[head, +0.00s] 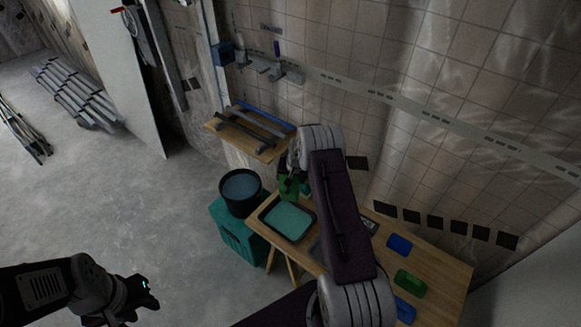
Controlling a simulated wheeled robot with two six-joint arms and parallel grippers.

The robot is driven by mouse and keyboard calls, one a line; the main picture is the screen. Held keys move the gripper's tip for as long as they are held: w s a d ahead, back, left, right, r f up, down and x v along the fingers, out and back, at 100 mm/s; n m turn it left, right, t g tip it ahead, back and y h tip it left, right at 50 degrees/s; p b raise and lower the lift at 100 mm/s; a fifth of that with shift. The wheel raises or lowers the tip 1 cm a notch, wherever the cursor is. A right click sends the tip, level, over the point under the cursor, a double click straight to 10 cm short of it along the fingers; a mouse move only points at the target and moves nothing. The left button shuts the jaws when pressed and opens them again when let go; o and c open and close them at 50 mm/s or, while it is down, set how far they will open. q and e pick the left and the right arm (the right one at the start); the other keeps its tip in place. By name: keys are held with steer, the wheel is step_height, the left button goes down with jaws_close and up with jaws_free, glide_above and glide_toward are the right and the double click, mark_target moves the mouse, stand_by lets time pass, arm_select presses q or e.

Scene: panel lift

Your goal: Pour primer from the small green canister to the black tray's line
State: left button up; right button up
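The black tray (266,213) lies at the left end of the wooden table, with a flat teal-green surface inside it. Its fill line is too small to make out. The small green canister (289,191) is at the tray's far edge, partly hidden by my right gripper (292,183). That gripper is dark and small here, right at the canister, and its fingers cannot be made out clearly. My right arm covers part of the table. My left gripper (152,293) is over the bare floor at lower left, away from the table; its finger gap is unclear.
A black bucket (240,205) of bluish liquid stands on a teal box (231,236) left of the table (445,277). Blue (399,244) and green (410,283) pieces lie on the table's right part. A wooden shelf (238,141) with dark bars is behind.

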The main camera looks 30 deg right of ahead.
steer(key=shift+w+d+r+g+y, duration=0.15)
steer(key=shift+r+g+y, duration=0.2)
steer(key=shift+r, duration=0.25)
steer(key=shift+f+g+b, duration=0.1)
steer(key=shift+g+b, duration=0.35)
steer(key=shift+b, duration=0.05)
steer(key=shift+r+g+y+b, duration=0.3)
steer(key=shift+y+b, duration=0.05)
steer(key=shift+y, duration=0.1)
steer(key=shift+b, duration=0.45)
steer(key=shift+r+g+y+b, duration=0.35)
steer(key=shift+r+g+y, duration=0.05)
steer(key=shift+r, duration=0.05)
arm_select(q)
step_height(320, 180, down, 2)
steer(key=shift+f, duration=0.25)
arm_select(e)
steer(key=shift+r, duration=0.2)
arm_select(q)
steer(key=shift+s, duration=0.1)
